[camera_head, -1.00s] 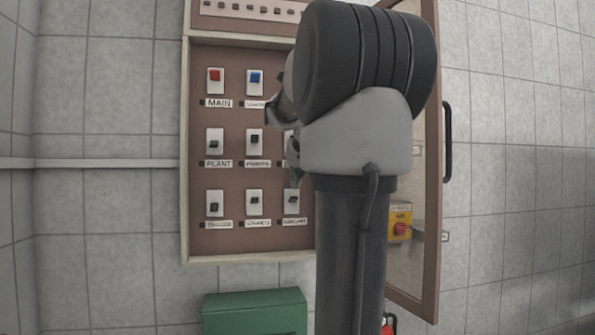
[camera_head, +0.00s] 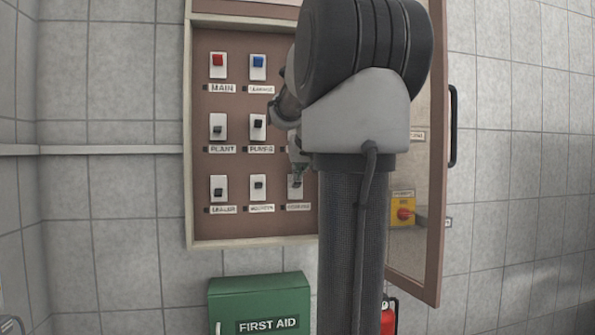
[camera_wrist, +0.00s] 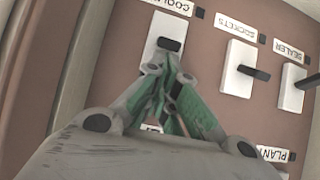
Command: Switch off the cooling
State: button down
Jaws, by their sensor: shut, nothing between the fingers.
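The cooling switch, a white plate (camera_wrist: 156,53) with a black lever (camera_wrist: 168,44), has a partly cut-off label reading "COOL" (camera_wrist: 172,5) in the wrist view. In the head view this switch (camera_head: 295,188) is at the right end of the panel's bottom row, its upper part hidden by my gripper. My gripper (camera_wrist: 170,72) is shut and empty, its green-sided fingers meeting just short of the lever. In the head view, my gripper (camera_head: 298,174) points down at this switch. I cannot tell whether the fingertips touch it.
The sockets switch (camera_wrist: 240,68) and sealer switch (camera_wrist: 291,88) are beside it. The panel (camera_head: 235,107) also carries a red main switch (camera_head: 218,61) and a blue one (camera_head: 258,62). The panel's open door (camera_head: 433,220) is at right. A green first aid box (camera_head: 258,290) is below.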

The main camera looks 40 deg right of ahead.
jog(key=shift+s+a+f+t+h, duration=0.15)
jog(key=shift+s+f+t+h, duration=0.2)
jog(key=shift+t, duration=0.25)
jog(key=f+t+h, duration=0.1)
jog(key=s+a+f+t+h, duration=0.1)
jog(key=t, duration=0.1)
jog(key=shift+s, duration=0.3)
dwell(0.3)
jog(key=shift+a+f, duration=0.1)
